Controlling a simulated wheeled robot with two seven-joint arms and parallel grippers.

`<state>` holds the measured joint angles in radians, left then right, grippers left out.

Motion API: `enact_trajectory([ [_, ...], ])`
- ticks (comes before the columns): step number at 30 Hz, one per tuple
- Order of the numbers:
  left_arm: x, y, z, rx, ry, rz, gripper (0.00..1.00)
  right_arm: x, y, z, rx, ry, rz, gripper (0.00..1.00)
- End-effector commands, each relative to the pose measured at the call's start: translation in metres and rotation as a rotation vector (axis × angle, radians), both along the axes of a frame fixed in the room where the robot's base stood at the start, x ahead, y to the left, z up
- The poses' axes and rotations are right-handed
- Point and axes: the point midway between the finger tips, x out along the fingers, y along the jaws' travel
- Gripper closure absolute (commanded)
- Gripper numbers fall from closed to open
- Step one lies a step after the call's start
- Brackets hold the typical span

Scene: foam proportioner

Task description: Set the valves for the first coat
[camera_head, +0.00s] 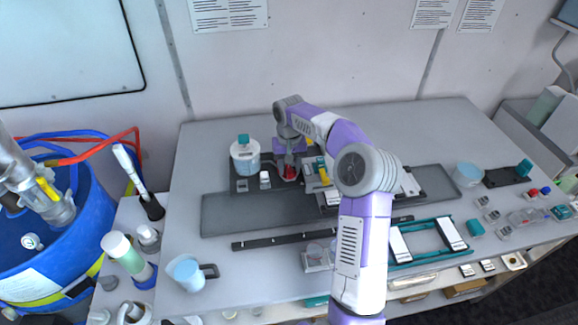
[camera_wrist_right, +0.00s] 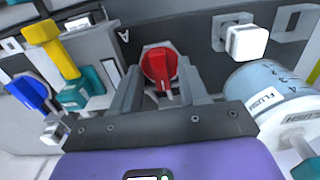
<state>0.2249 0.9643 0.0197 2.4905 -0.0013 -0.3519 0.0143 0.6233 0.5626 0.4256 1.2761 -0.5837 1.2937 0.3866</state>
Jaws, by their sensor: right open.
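A red valve knob (camera_wrist_right: 159,66) with a white pointer mark sits on a grey plate in the right wrist view, next to a letter "A". My right gripper (camera_wrist_right: 160,84) is open, with one finger on each side of this knob; I cannot tell whether they touch it. In the head view the red knob (camera_head: 290,172) is partly hidden under my right gripper (camera_head: 288,163). A blue knob (camera_wrist_right: 28,90) and a yellow handle (camera_wrist_right: 52,48) on a teal body stand to the left in the wrist view. My left gripper is not in view.
A clear container marked FLUSH (camera_wrist_right: 268,90) stands close to the right finger, below a white square knob (camera_wrist_right: 246,42). A jug (camera_head: 186,272) stands at the bench's front left. A teal-framed rack (camera_head: 428,240) lies right of my arm. A blue drum (camera_head: 60,235) stands left.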

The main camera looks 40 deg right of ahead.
Motion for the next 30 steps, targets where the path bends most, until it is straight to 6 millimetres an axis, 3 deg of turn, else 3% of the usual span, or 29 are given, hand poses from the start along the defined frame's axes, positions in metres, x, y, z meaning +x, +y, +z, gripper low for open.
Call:
enact_trajectory([
  [8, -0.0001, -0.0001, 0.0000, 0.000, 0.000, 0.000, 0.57, 0.0002, -0.0001, -0.0013, 0.000, -0.001, 0.000, 0.58],
  [16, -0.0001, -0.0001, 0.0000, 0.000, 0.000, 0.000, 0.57, 0.0002, -0.0001, -0.0011, 0.000, -0.001, 0.000, 0.99],
  [30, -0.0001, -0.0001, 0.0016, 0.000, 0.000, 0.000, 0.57, 0.0004, -0.0003, 0.0000, -0.003, -0.001, -0.072, 1.00],
])
